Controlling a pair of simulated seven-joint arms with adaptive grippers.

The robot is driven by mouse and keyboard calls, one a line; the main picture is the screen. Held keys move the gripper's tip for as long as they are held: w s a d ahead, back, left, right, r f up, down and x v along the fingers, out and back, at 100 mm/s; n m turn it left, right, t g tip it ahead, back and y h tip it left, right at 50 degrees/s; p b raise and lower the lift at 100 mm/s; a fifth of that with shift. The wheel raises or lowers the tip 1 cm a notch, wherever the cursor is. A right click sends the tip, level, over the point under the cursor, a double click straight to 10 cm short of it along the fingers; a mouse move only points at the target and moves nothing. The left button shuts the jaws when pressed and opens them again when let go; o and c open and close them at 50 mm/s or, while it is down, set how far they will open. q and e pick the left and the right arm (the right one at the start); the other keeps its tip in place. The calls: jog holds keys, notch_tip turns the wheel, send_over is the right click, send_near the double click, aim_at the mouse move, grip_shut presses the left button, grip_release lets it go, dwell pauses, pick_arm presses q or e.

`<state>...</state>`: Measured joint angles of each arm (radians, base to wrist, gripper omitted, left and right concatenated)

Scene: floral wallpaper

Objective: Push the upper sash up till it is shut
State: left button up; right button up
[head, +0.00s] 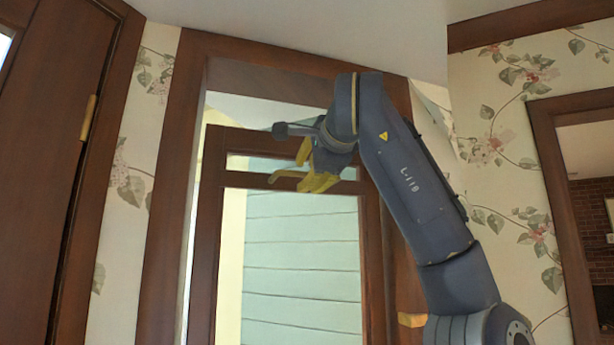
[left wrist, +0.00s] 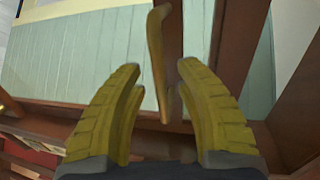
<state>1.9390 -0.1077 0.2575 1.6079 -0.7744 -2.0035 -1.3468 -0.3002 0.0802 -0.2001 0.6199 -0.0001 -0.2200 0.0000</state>
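The upper sash (head: 262,139) is a brown wooden frame in the window opening. Its top rail hangs below the head of the window frame (head: 265,55), with an open gap between. A second rail crosses just below it. My left gripper (head: 312,172), with yellow fingers, is at these rails, towards their right side. In the left wrist view the fingers (left wrist: 160,72) are spread apart. A curved brass-coloured pull (left wrist: 157,55) lies between them, and I see no clear contact. The gripper and arm hide the right part of the rails. My right gripper is not in view.
A brown door (head: 45,150) with a brass hinge stands at the left. Floral wallpaper (head: 505,150) covers the wall at the right, beside another framed opening (head: 560,190). The white ceiling (head: 300,20) is above. Pale siding (head: 300,260) shows through the glass.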

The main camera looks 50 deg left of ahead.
pick_arm(q)
jog(key=shift+w+a, duration=0.1)
jog(key=shift+a, duration=0.3)
grip_shut()
dwell(0.4)
